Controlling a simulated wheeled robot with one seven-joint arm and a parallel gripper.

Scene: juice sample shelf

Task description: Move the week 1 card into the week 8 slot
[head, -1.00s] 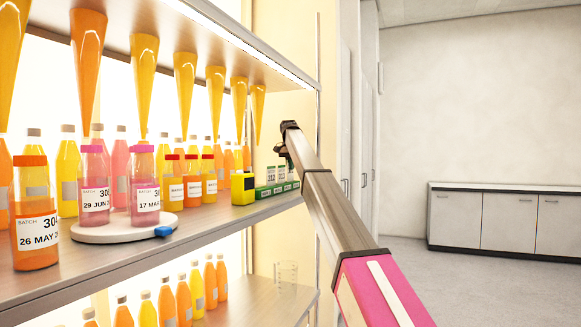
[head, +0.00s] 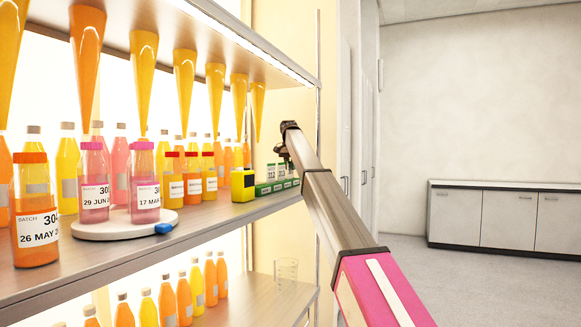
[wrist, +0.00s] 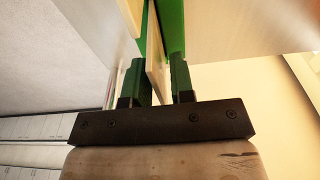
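A green rack (head: 268,190) stands at the far right end of the shelf. Several upright white-and-green cards (head: 271,172) are in it; their week labels are too small to read, so I cannot tell which is week 1 or week 8. My gripper (head: 283,155) is at the rack's right part, partly hidden by my own arm. In the wrist view, my gripper (wrist: 160,78) has its two fingers close together, with a thin cream card-like edge (wrist: 155,62) between them. I cannot tell whether both fingers press on it. Green parts (wrist: 173,25) show just beyond the fingertips.
A yellow-and-black block (head: 243,185) sits just left of the rack. Juice bottles (head: 192,180) and a round white turntable (head: 115,230) fill the shelf further left. Yellow cones (head: 185,80) hang from the shelf above. The floor to the right is clear.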

